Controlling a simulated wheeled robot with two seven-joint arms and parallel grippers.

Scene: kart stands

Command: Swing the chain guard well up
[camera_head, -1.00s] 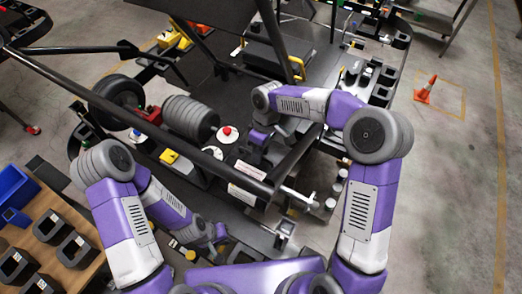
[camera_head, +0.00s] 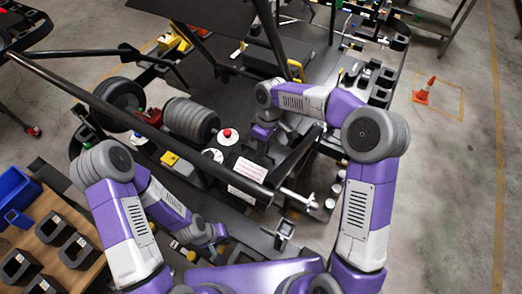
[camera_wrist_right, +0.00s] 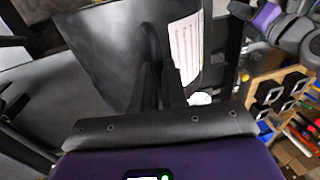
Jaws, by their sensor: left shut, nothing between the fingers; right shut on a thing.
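The chain guard appears to be the black panel with a white, red-lettered label (camera_head: 248,168) in the middle of the kart in the head view. In the right wrist view the dark panel (camera_wrist_right: 108,55) fills much of the upper middle, its label at its right. My right gripper (camera_head: 258,148) reaches down to the guard's far side and is shut on it. Its fingers show in the right wrist view (camera_wrist_right: 158,80); the exact grip spot is hard to make out. My left gripper (camera_head: 220,236) is shut and empty, low at the near side of the kart.
A red button (camera_head: 227,132) on a white disc sits left of the guard. A thick black frame tube (camera_head: 175,137) crosses in front. A ribbed grey cylinder (camera_head: 190,119) lies further left. A wooden bench (camera_head: 48,238) with black holders stands at the left. Floor at right is open around an orange cone (camera_head: 424,92).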

